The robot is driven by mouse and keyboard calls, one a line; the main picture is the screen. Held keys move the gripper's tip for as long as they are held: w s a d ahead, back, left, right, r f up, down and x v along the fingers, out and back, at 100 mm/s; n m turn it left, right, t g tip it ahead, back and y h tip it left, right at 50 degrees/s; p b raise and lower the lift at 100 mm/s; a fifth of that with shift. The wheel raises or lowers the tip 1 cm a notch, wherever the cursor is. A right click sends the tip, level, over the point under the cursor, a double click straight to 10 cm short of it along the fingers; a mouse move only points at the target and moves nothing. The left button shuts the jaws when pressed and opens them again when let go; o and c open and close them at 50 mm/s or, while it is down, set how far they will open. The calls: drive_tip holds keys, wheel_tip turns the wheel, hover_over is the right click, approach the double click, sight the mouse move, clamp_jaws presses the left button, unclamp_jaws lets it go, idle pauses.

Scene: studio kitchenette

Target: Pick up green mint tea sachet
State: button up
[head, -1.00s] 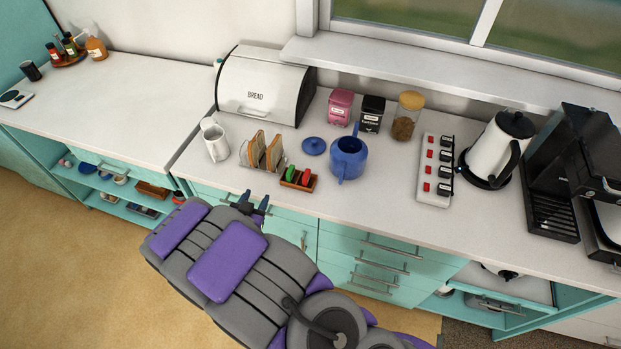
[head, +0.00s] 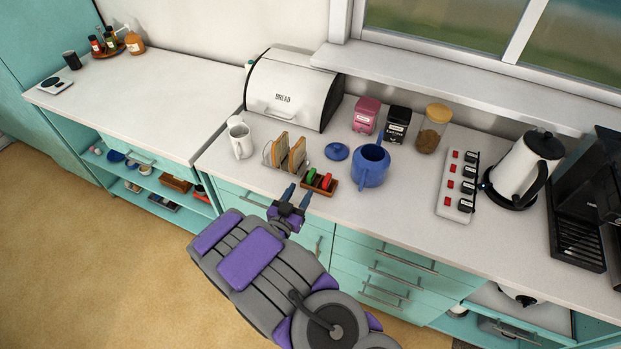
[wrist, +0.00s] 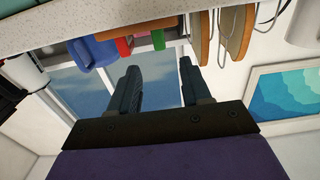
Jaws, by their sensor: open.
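The green sachet (head: 311,175) stands at the left end of a small wooden holder (head: 319,190) on the counter, beside a red sachet (head: 325,181). My gripper (head: 298,191) is open and empty at the counter's front edge, just in front and to the left of the holder. Its fingers point toward the counter. The fingers appear apart from both sachets.
A toast rack with bread (head: 287,153) stands close left of the holder. A blue teapot (head: 371,166) stands close right, its lid (head: 337,151) behind. A white jug (head: 240,139) and bread bin (head: 293,90) are farther left and back.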

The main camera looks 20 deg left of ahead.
sight(309, 178)
drive_tip(key=w, duration=0.3)
drive_tip(key=shift+w+d, duration=0.25)
drive_tip(key=shift+w+f+b, duration=0.2)
drive_tip(key=shift+w+b, duration=0.55)
drive_tip(key=shift+w, duration=2.1)
drive_tip(key=shift+c, duration=0.3)
clamp_jaws()
